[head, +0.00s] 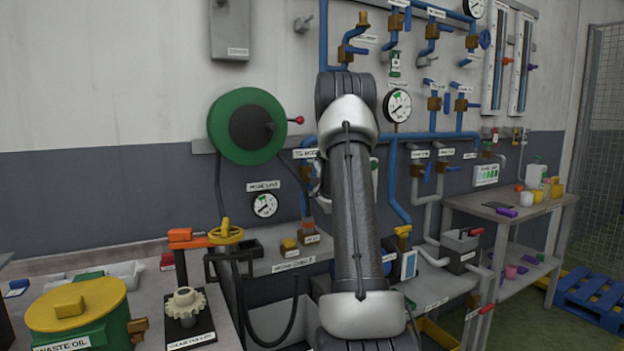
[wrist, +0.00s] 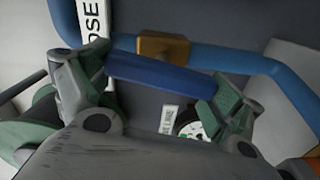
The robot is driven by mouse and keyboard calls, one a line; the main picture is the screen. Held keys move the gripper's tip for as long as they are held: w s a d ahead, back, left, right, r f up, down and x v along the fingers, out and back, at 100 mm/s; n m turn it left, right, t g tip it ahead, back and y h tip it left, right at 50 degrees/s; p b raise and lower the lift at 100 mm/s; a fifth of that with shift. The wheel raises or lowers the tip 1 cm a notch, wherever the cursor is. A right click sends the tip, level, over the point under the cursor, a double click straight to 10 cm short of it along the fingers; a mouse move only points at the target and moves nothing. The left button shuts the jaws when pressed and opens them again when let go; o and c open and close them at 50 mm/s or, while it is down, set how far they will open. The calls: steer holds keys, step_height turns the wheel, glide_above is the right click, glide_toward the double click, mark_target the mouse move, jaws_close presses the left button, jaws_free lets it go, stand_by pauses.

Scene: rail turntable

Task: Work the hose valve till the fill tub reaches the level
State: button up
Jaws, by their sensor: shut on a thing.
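In the wrist view a blue lever handle (wrist: 165,74) lies between the two green-padded fingers of my gripper (wrist: 160,72), which is shut on it. The lever sits just below a brass valve body (wrist: 163,46) on a blue pipe (wrist: 218,57). A white label ending in "OSE" (wrist: 94,20) is beside it. A label starting "TO HOS" (head: 306,153) shows left of my arm. A black hose (head: 262,338) loops into a grey tub (head: 283,316) below; its water level cannot be made out.
A green hose reel (head: 222,122) with a red knob is on the wall at left. A pressure gauge (head: 397,106) and several other valves crowd the right of my arm. A yellow-lidded waste oil drum (head: 75,306) stands front left, a side table (head: 515,214) at right.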

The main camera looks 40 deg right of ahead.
steer(key=o, duration=0.7)
steer(key=v, duration=1.2)
steer(key=shift+f, duration=0.1)
